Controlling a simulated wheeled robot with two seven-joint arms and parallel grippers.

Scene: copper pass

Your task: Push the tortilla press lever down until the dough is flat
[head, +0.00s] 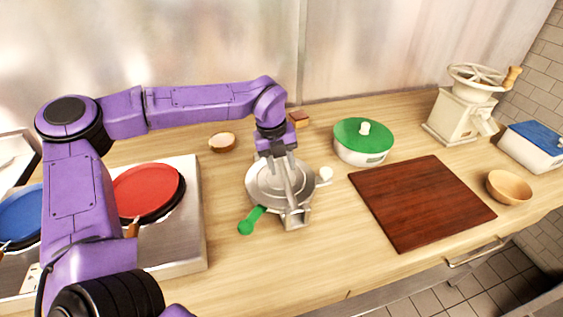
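The metal tortilla press (265,190) stands on the wooden counter in the middle of the head view. It has round plates, and they look closed or nearly so. A green handle (251,220) sticks out low at its front left. My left gripper (278,160) points down over the back of the press, in front of part of it. I cannot tell whether it touches the press or whether its fingers are apart. A small pale ball (325,175) shows at the right edge of the press. No dough can be made out between the plates. My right gripper is out of view.
A dark red-brown board (420,203) lies right of the press, with a green-lidded pot (363,142) behind it. A wooden bowl (509,187), a mill (462,110) and a blue-lidded box (530,148) stand farther right. A stove with a red pan (146,190) is at left.

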